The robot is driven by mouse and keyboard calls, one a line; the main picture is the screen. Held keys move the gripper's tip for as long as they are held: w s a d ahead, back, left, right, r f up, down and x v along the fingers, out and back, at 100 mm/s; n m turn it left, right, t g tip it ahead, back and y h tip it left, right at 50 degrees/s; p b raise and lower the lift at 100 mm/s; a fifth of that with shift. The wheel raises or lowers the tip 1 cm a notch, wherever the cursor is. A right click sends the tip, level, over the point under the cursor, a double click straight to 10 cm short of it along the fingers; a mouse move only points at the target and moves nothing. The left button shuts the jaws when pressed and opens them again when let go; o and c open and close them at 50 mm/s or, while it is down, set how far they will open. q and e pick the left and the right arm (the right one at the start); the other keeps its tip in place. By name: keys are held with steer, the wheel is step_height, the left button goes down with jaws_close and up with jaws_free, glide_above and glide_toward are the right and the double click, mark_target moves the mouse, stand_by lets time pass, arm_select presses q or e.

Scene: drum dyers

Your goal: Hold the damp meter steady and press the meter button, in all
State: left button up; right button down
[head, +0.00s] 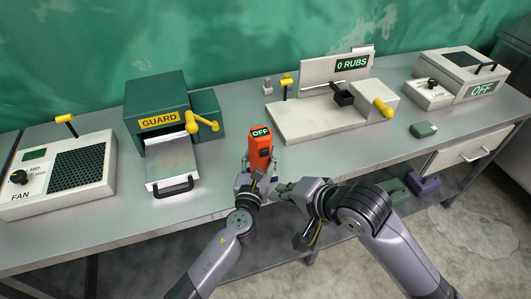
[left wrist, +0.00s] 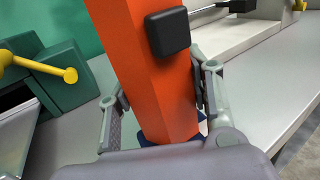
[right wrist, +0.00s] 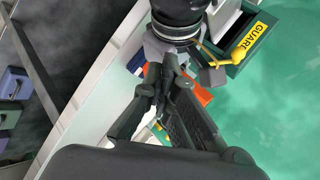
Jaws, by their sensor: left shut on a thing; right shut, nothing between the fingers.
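The orange damp meter (head: 262,143) stands upright at the front of the bench, its display reading OFF. My left gripper (head: 254,183) is shut around its lower body; in the left wrist view the left gripper (left wrist: 160,100) has a finger on each side of the meter (left wrist: 135,60). The black meter button (left wrist: 167,32) sticks out of the meter's face above the fingers. My right gripper (head: 283,189) is shut and empty, just right of the meter, apart from the button. In the right wrist view the meter (right wrist: 203,95) is mostly hidden behind my right gripper (right wrist: 166,78).
Behind stand the green GUARD box (head: 157,103) and the rub tester (head: 320,118) reading 0 RUBS. The FAN unit (head: 70,175) is at left, another OFF device (head: 460,75) at right. A small green block (head: 423,130) lies on the bench (head: 330,165).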

steer(key=w+a, duration=0.2)
steer(key=w, duration=0.6)
steer(key=shift+w+a, duration=0.15)
steer(key=shift+a, duration=0.2)
steer(key=shift+w, duration=0.1)
stand_by(1.1)
steer(key=shift+w+a, duration=0.15)
steer(key=shift+w, duration=0.15)
steer(key=shift+w+a, duration=0.1)
steer(key=shift+w, duration=0.35)
stand_by(0.6)
steer(key=shift+s, duration=0.1)
steer(key=shift+s+d, duration=0.3)
steer(key=shift+s, duration=0.5)
steer(key=shift+s+d, duration=0.25)
steer(key=shift+s, duration=0.55)
steer(key=shift+s+d, duration=0.25)
steer(key=shift+s, duration=0.55)
steer(key=shift+s+d, duration=0.25)
steer(key=shift+s, duration=0.55)
